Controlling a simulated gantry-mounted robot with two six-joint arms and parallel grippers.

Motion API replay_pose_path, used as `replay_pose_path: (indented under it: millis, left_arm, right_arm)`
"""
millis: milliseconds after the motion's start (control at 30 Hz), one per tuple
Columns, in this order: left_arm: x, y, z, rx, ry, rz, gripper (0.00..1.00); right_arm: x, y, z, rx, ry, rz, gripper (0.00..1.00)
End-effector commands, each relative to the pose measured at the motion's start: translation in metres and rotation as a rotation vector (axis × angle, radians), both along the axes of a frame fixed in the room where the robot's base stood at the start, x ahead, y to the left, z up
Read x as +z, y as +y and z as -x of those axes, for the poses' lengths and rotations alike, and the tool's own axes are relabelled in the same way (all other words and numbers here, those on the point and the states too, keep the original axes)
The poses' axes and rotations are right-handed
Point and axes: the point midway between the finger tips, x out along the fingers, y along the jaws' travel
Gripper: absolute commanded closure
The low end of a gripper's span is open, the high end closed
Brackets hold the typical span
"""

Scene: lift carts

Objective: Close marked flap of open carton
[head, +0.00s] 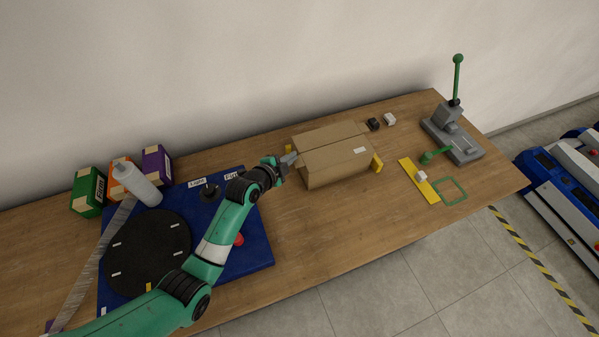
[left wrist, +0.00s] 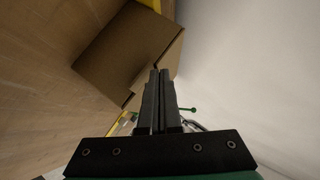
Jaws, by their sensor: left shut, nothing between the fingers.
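The brown carton (head: 338,170) stands on the wooden bench near the middle of the head view. Two long top panels lie about flat and meet along a seam; a small white label (head: 360,150) is near the right end. My left gripper (head: 291,159) is shut and empty at the carton's left end, close to its upper edge; I cannot tell whether it touches. In the left wrist view the carton (left wrist: 115,48) lies beyond the shut fingertips (left wrist: 159,72). My right gripper is not in view.
Yellow blocks flank the carton, one at its right (head: 376,162). A blue board (head: 262,240) with a black disc (head: 150,250) lies left. A grey press with a green lever (head: 457,140) and a yellow strip (head: 417,180) are right. The bench front is clear.

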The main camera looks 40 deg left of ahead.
Motion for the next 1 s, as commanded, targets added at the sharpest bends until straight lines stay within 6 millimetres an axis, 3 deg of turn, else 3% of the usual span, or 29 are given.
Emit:
replay_pose_path:
  millis: [200, 467, 567, 733, 1000]
  left_arm:
    - [0.014, 0.0, 0.0, 0.0, -0.001, 0.0, 1.0]
    - [0.018, 0.0, 0.0, 0.0, -0.001, 0.0, 1.0]
    - [0.029, -0.001, -0.001, -0.002, -0.002, -0.001, 1.0]
    - [0.068, -0.005, -0.002, -0.006, -0.002, 0.0, 1.0]
    - [0.109, 0.02, 0.043, -0.003, -0.004, -0.001, 1.0]
  right_arm:
    - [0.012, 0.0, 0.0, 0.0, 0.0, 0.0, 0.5]
    - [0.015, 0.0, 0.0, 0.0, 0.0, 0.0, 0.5]
    - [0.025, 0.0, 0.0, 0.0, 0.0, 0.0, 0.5]
    - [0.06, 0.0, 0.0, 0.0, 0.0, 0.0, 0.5]
    - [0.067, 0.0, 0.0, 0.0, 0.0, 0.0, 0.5]
